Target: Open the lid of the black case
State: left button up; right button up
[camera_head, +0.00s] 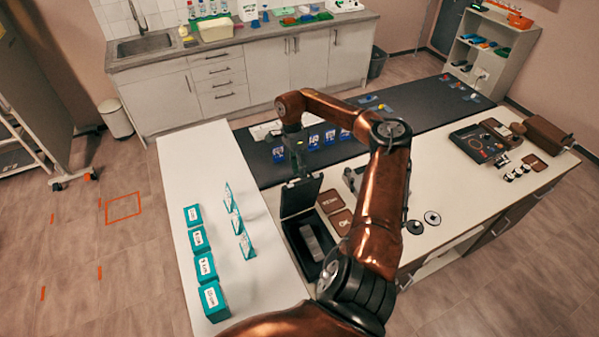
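The black case (291,234) stands on the white worktop near the middle of the view. Its lid (299,198) is raised at the back of the case, and a grey block (312,242) shows inside the dark interior. My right arm reaches over from the lower right, and my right gripper (297,176) points down at the top edge of the lid. It seems to touch or nearly touch that edge. Its fingers are small and dark, so I cannot tell whether they are open or shut. My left gripper is not in view.
Teal boxes (206,266) and upright teal cards (238,222) stand left of the case. Brown plates (330,201) lie right of it, partly near my arm. A dark mat (262,164) with blue items lies behind. A black control box (478,144) stands far right.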

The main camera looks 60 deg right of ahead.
jog(key=shift+s+a+r, duration=0.15)
jog(key=shift+s+a, duration=0.05)
jog(key=shift+w+d, duration=0.2)
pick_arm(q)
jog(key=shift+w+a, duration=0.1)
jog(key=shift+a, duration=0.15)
pick_arm(e)
jog(key=v, duration=1.2)
jog(key=shift+s, duration=0.2)
jog(key=shift+a, duration=0.15)
